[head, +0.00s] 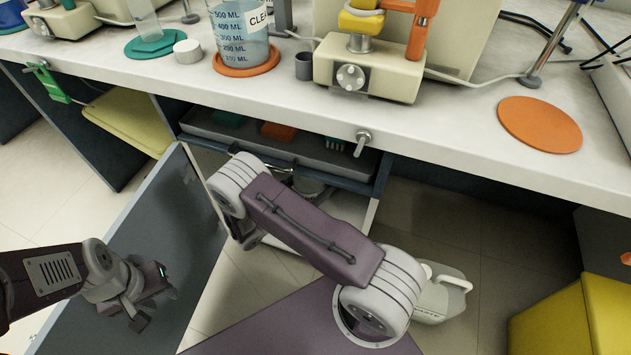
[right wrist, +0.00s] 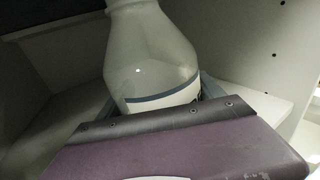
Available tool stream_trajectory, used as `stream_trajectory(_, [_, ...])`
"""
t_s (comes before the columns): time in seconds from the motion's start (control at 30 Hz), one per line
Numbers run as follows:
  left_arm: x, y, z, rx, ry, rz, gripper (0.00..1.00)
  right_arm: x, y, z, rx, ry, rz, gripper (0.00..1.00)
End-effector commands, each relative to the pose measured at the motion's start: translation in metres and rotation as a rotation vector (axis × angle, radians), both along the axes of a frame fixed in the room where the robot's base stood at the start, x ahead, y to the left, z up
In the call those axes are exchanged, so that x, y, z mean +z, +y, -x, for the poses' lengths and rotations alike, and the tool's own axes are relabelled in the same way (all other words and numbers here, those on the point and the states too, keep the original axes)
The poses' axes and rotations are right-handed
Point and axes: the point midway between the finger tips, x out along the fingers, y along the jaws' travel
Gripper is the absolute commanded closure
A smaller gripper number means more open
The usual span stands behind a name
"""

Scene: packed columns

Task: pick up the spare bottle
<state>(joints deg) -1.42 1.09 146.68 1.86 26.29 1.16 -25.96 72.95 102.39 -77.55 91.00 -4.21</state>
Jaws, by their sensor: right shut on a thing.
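The spare bottle (right wrist: 152,55) shows in the right wrist view as a pale, translucent bottle with a narrowing neck, a dark blue band and a white label. It is inside a light-walled cabinet. My right gripper (right wrist: 160,97) is shut on it, with grey fingers at both sides of its lower body. The bottle's base is hidden behind the gripper. In the head view my right arm covers the gripper and the bottle. My left gripper (head: 150,300) hangs empty at the lower left, in front of the open cabinet door; its jaw gap is unclear.
The grey cabinet door (head: 165,245) stands open at the left. A drawer tray (head: 215,127) is above the cabinet opening. The worktop (head: 450,125) carries a beaker (head: 238,38) and a beige machine (head: 370,70). A yellow box (head: 560,325) and a pale jug (head: 440,295) are at the right.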

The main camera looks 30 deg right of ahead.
Motion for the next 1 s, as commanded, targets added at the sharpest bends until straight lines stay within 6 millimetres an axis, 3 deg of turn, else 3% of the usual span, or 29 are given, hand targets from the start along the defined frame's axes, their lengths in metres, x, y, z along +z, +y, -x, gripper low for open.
stream_trajectory(0.17, [0.033, 0.0, 0.0, 0.0, 0.0, 0.0, 0.64, 0.036, 0.0, 0.0, 0.0, -0.001, 0.0, 0.65])
stream_trajectory(0.8, [0.089, 0.0, 0.0, 0.0, 0.0, 0.0, 0.64, 0.03, 0.108, 0.113, 0.006, 0.0, 0.0, 0.65])
stream_trajectory(1.0, [0.092, 0.0, 0.0, 0.0, 0.0, 0.0, 0.64, 0.028, 0.123, 0.129, 0.001, -0.001, 0.001, 0.65])
